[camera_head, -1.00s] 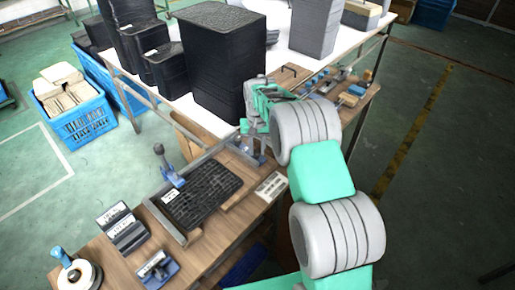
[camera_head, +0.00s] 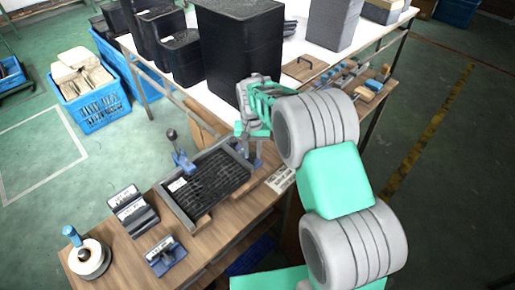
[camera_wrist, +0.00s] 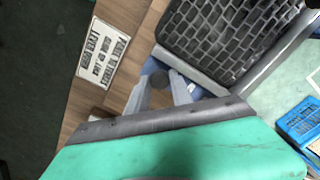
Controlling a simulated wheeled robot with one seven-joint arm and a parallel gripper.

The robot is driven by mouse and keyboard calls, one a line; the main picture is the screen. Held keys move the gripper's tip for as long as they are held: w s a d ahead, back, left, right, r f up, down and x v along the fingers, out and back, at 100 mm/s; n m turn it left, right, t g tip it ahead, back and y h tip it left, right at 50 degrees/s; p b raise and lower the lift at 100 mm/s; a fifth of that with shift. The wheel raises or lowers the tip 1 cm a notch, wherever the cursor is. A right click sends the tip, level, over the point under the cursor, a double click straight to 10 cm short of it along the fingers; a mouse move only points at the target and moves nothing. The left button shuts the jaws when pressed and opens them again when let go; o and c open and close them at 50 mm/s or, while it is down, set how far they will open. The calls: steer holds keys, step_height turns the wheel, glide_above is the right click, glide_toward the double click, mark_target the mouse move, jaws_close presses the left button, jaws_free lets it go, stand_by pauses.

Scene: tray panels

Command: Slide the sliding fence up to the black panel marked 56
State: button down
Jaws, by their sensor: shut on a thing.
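The black panel (camera_head: 215,185), with a grid texture and a small white label (camera_head: 178,185) too small to read, lies flat on the wooden bench between rails. In the wrist view the panel (camera_wrist: 225,35) is at the top. The sliding fence (camera_wrist: 200,70), a grey bar with blue parts, runs along the panel's near edge and looks to be against it; a tiny gap cannot be ruled out. My gripper (camera_head: 248,146) is at the panel's far right end. Its fingers (camera_wrist: 160,82) are shut on the fence's dark round knob, partly hidden by them.
A blue clamp with an upright handle (camera_head: 180,155) stands at the panel's left side. A printed card (camera_head: 281,179) lies to the right. Label stands (camera_head: 133,210) are at the front left. A tall black stack (camera_head: 240,50) rises behind my gripper on the white table.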

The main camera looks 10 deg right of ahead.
steer(key=shift+a, duration=0.1)
steer(key=c, duration=1.4)
jaws_free()
steer(key=shift+o, duration=1.3)
step_height(320, 180, up, 8)
steer(key=shift+f+b, duration=0.1)
steer(key=shift+b, duration=0.5)
